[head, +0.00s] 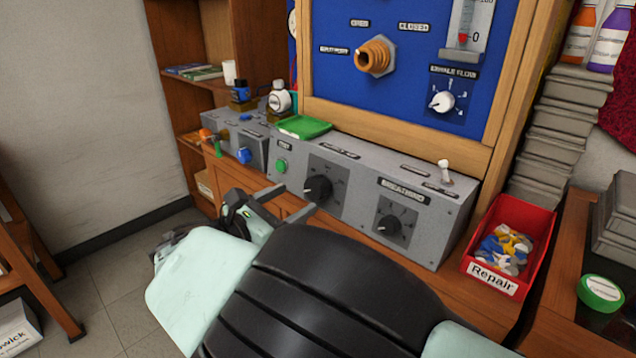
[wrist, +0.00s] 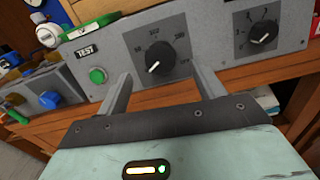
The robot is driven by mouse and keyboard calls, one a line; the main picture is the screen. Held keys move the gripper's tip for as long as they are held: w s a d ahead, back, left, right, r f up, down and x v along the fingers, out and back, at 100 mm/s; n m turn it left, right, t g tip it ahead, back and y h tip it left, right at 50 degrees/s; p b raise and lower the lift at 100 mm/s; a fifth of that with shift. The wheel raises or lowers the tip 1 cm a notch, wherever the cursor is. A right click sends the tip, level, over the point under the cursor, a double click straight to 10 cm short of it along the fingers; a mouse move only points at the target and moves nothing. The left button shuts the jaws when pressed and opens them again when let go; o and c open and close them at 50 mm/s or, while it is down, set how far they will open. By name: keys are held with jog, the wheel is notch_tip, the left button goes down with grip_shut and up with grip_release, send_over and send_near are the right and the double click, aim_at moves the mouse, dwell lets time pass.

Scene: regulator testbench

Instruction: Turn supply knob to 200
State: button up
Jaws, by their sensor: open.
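The black supply knob (head: 318,188) is on the sloped grey panel between the green test button and the breathing dial. Its name label is too small to read. In the wrist view the supply knob (wrist: 160,55) sits on a dark dial plate with white numbers. Its white pointer mark is toward the lower left, and the exact setting is unclear. My gripper (head: 293,202) is open and empty in front of the knob. In the wrist view, the fingers of my gripper (wrist: 162,78) are apart, one on each side below the knob, not touching it.
The green button (head: 281,166) is left of the knob and the breathing knob (head: 390,225) is to its right. A green tray (head: 303,127) lies on top of the panel. A white toggle (head: 445,172) and a red repair bin (head: 510,245) are farther right.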

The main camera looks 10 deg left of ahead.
aim_at(312, 190)
jog(key=x, duration=0.6)
jog(key=shift+c, duration=0.3)
jog(key=c, duration=0.9)
